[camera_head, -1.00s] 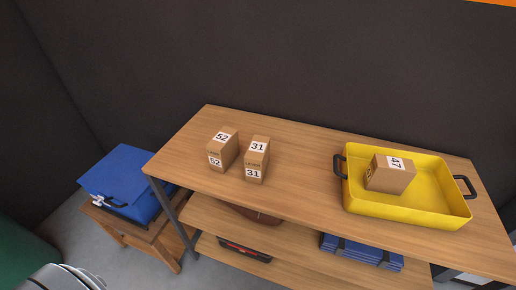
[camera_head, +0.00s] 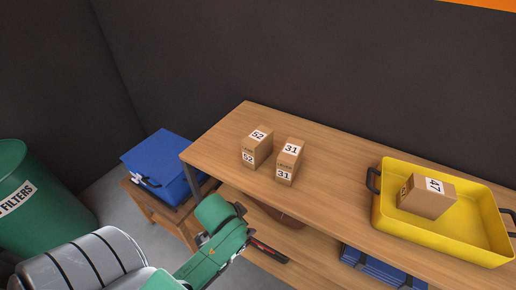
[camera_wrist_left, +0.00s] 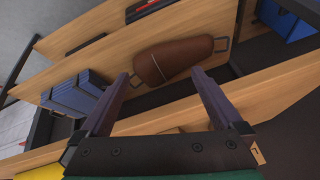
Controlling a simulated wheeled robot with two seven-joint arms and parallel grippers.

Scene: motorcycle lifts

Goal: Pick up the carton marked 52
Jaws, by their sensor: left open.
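The carton marked 52 (camera_head: 257,146) is a small brown box with white number labels, upright on the wooden table top (camera_head: 330,170) toward its left end. The carton marked 31 (camera_head: 288,162) stands just right of it, a narrow gap between. My left arm's green wrist (camera_head: 222,228) is in front of the table's front edge, below and left of the cartons. In the left wrist view my left gripper (camera_wrist_left: 161,77) is open and empty, with the lower shelves beyond its fingers. A small bit of a carton (camera_wrist_left: 258,155) shows there; I cannot tell which. My right gripper is out of view.
A yellow tray (camera_head: 440,243) holding the carton marked 47 (camera_head: 427,196) stands at the table's right. A blue case (camera_head: 160,165) sits on a low wooden stand. A brown seat (camera_wrist_left: 172,58) and blue stack (camera_wrist_left: 75,95) lie on the shelves below. A green drum (camera_head: 40,205) stands left.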

